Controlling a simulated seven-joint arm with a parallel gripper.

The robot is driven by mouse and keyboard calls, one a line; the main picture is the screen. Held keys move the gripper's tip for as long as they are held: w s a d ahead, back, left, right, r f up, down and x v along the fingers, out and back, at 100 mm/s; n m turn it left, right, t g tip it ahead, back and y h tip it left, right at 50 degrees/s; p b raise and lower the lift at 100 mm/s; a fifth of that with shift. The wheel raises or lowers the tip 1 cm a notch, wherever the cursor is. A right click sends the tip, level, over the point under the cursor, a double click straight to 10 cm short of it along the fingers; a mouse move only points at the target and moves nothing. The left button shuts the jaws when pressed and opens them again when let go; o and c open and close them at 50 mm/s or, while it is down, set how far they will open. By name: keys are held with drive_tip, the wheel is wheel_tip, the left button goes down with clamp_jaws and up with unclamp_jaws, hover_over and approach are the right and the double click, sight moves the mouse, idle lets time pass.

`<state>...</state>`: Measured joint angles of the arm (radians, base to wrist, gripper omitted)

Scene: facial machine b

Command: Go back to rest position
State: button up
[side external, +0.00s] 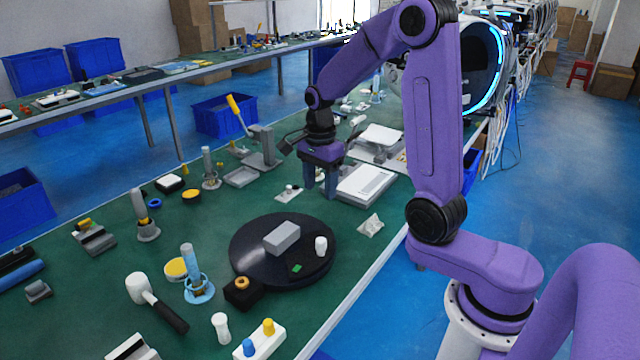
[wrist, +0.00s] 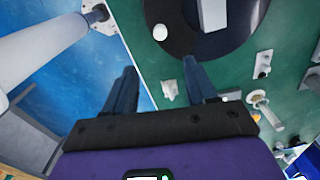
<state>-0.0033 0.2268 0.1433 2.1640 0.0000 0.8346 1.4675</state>
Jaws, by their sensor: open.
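My purple gripper (side external: 320,190) hangs pointing down above the green workbench (side external: 205,240), beyond the black round turntable. Its two dark fingers are apart with nothing between them. They also show open and empty in the wrist view (wrist: 160,70). The gripper is beside a white flat box (side external: 366,184). I cannot tell its exact height above the bench.
The black turntable (side external: 248,262) carries a grey block (side external: 282,236), a small white cup (side external: 321,246) and a green piece (side external: 297,268). A grey stand with a yellow-handled lever (side external: 237,115) is left of the gripper. A crumpled pale packet (side external: 371,224) lies near the bench edge.

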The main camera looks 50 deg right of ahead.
drive_tip(key=shift+a, duration=0.1)
drive_tip(key=s+a+r+n, duration=0.2)
drive_tip(key=s+a+n, duration=0.7)
drive_tip(key=n, duration=0.7)
drive_tip(key=s+a+n, duration=0.2)
drive_tip(key=s+n, duration=1.4)
drive_tip(key=shift+a+r, duration=0.2)
drive_tip(key=shift+r, duration=0.1)
drive_tip(key=shift+w, duration=0.1)
